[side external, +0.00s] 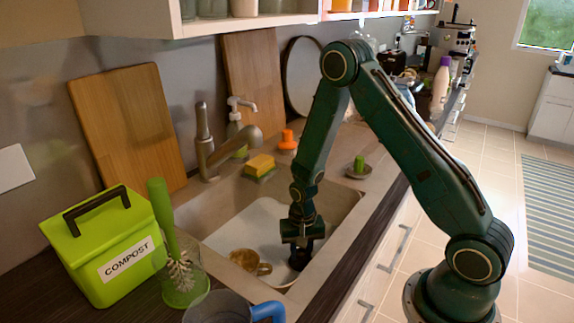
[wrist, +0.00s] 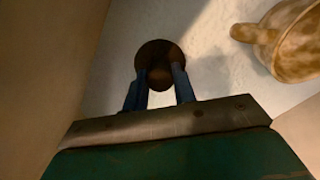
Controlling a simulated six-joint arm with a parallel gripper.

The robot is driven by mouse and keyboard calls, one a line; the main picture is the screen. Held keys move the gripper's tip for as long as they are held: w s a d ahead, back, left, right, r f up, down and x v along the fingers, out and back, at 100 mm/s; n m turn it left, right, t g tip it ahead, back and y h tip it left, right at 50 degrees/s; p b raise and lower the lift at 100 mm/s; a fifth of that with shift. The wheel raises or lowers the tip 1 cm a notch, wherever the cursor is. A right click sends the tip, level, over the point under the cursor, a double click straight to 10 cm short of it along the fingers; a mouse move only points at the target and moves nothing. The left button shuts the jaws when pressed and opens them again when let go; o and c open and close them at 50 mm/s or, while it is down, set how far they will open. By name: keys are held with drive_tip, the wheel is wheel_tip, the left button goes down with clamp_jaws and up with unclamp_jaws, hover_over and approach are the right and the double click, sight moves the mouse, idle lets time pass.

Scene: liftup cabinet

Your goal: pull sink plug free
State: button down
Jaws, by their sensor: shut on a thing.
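The sink (side external: 222,237) is set into the counter, with a pale floor that looks wet or sudsy. My gripper (side external: 303,262) reaches down into it near its right wall. In the wrist view my gripper (wrist: 160,86) has both blue-grey fingers on a round, dark brown plug (wrist: 158,50). It is shut on the plug's knob. I cannot tell whether the plug is seated or raised. In the side view the plug is mostly hidden behind the gripper.
A brown mug (side external: 248,262) lies in the sink left of my gripper; it also shows in the wrist view (wrist: 290,42). A faucet (side external: 220,150) stands behind. A compost bin (side external: 105,245), a brush (side external: 172,240) and a blue-handled cup (side external: 222,308) stand at the left front.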

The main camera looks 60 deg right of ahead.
sight(301, 251)
drive_tip(key=shift+r, duration=0.15)
drive_tip(key=shift+r, duration=1.9)
